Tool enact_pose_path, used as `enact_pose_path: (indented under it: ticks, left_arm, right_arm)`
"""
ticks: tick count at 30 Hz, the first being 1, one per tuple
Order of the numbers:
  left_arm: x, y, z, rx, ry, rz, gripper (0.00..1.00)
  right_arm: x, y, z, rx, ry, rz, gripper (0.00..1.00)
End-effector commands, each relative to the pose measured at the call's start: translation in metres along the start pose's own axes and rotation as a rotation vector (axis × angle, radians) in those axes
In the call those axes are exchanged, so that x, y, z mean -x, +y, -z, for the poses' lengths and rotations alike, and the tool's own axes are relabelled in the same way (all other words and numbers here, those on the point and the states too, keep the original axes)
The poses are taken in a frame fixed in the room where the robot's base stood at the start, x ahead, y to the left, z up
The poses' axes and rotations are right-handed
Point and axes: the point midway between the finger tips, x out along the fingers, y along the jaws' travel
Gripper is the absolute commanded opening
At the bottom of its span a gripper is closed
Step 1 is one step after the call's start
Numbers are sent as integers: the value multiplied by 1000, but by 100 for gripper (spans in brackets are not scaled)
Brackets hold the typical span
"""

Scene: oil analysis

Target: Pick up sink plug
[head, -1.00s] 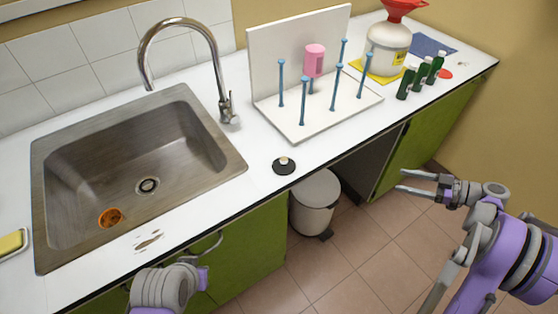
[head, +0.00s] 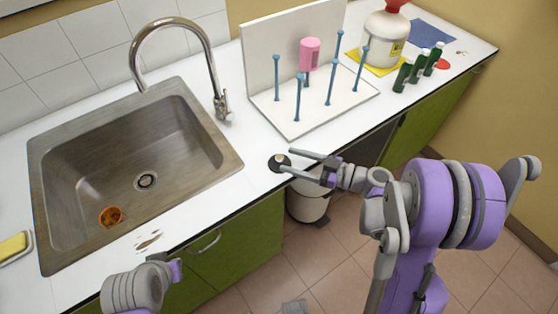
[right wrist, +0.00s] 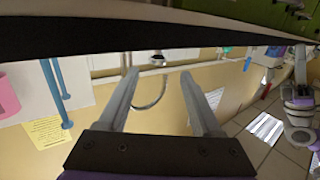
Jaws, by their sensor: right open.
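The sink plug (head: 279,163), a black disc with a small pale knob, lies flat on the white counter to the right of the sink. My right gripper (head: 288,162) is open, with its two fingers pointing left at the plug. In the head view the fingertips are at the plug's right edge, one on the far side and one on the near side. I cannot tell how high they are above the counter. The right wrist view shows the open fingers (right wrist: 158,78) empty; I cannot make out the plug there with certainty.
A bin (head: 308,203) stands below the counter.

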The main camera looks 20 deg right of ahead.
Motion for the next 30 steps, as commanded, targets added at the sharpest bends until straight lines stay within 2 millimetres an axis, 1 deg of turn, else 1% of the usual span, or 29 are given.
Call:
enact_pose_path:
  ticks: [1, 5, 6, 9, 12, 17, 18, 20, 21, 23, 24, 28, 29, 30]
  left_arm:
    - [1, 0, 1, 0, 0, 0, 0]
    - [3, 0, 2, 0, 1, 0, 0]
    - [4, 0, 3, 0, 2, 0, 0]
    - [5, 0, 4, 0, 2, 0, 0]
    - [5, 0, 4, 0, 3, 0, 0]
    - [5, 0, 4, 0, 2, 0, 0]
    - [5, 0, 4, 0, 2, 0, 0]
    - [5, 0, 4, 0, 2, 0, 0]
    - [5, 0, 4, 0, 2, 0, 0]
    - [5, 0, 4, 0, 2, 0, 0]
    - [5, 0, 4, 0, 2, 0, 0]
    - [5, 0, 4, 0, 2, 0, 0]
    - [5, 0, 4, 0, 2, 0, 0]
    - [5, 0, 4, 0, 2, 0, 0]
  right_arm:
    - [-8, 0, -2, 0, 1, 5, 66]
    - [-28, 3, -8, 0, 1, 5, 66]
    - [-33, 3, -7, 0, 1, 6, 66]
    - [-43, 3, -7, 1, 0, 4, 66]
    - [-47, 3, -7, 1, 0, 3, 66]
    - [-46, 4, -8, 1, 0, 2, 66]
    - [-46, 4, -8, 1, 0, 2, 62]
    - [-46, 4, -8, 1, 0, 2, 52]
    - [-46, 4, -8, 1, 0, 2, 44]
    - [-46, 4, -8, 1, 0, 2, 34]
    - [-46, 4, -8, 1, 0, 2, 26]
    - [-46, 4, -8, 1, 0, 2, 3]
    - [-46, 4, -8, 1, 0, 2, 0]
    - [-46, 4, -8, 1, 0, 2, 0]
